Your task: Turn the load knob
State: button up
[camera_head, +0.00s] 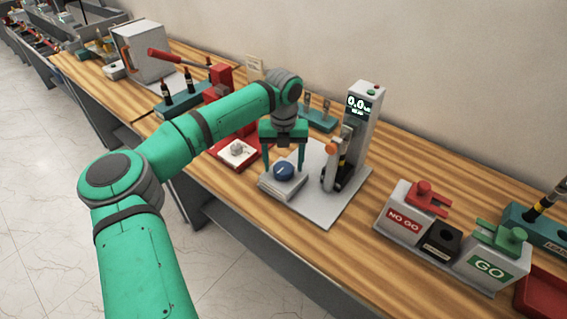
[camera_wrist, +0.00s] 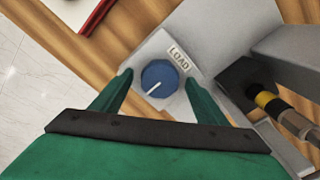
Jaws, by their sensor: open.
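The load knob (camera_head: 284,171) is a round blue dial on a light grey block at the left part of a grey base plate (camera_head: 325,205). In the wrist view the knob (camera_wrist: 160,78) shows a white pointer line aimed to the lower left, next to a "LOAD" label (camera_wrist: 179,58). My gripper (camera_head: 285,168) points down over the knob. Its green fingers are open, one on each side of the knob in the wrist view (camera_wrist: 160,82), with gaps between. Whether the fingertips are level with the knob is hard to tell.
A grey column (camera_head: 362,120) with a display reading 0.0 stands right of the knob, with an orange-tipped fixture (camera_head: 330,165) close by. NO GO (camera_head: 405,218) and GO (camera_head: 489,268) blocks stand at the right.

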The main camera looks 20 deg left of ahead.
jog(key=shift+f, duration=0.2)
jog(key=c, duration=1.1)
jog(key=shift+o, duration=0.2)
